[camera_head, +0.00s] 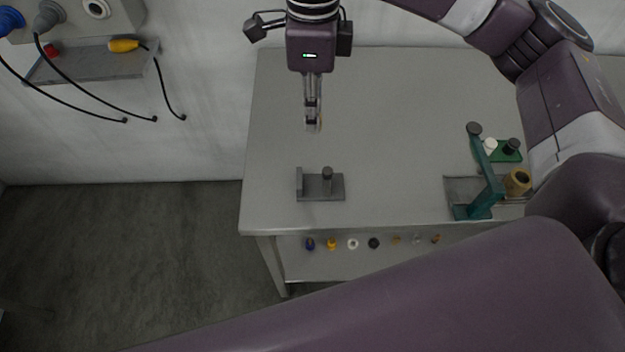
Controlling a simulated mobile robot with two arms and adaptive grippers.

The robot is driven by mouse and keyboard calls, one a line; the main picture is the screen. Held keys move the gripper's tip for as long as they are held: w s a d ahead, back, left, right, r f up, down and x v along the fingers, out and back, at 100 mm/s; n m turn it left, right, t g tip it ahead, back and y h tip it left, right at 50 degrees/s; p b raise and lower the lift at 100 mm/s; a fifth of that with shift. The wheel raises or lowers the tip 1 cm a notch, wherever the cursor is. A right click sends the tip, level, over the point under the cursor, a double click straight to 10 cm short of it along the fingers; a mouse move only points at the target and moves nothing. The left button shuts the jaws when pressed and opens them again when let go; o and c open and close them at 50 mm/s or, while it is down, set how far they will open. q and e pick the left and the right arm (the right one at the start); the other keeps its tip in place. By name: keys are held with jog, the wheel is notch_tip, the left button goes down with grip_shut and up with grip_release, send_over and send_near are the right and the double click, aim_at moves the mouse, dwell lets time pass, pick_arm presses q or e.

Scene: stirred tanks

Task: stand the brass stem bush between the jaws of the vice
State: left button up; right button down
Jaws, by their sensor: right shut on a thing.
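My right gripper (312,122) points down over the table, above and behind the grey vice. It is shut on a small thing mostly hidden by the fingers. Only a thin tan edge shows, which fits the brass stem bush (320,122). The vice (321,187) stands at the table's front left, with an upright plate at its left end and a dark-topped round post near its middle. The held thing is apart from the vice. My left gripper is out of view.
A green lever press (487,185) stands at the table's right front, with a tan hollow cylinder (518,181) beside it. A green holder (507,151) with a white and a black piece is behind. Several small parts lie on a lower shelf (375,261). The table's middle (400,130) is clear.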

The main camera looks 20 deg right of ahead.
aim_at(313, 185)
notch_tip(313, 185, down, 20)
jog(key=p, duration=0.5)
jog(key=shift+r, duration=0.2)
jog(key=shift+f, duration=0.1)
jog(key=shift+f, duration=0.15)
jog(key=c, duration=1.8)
grip_release()
jog(key=shift+o, duration=0.2)
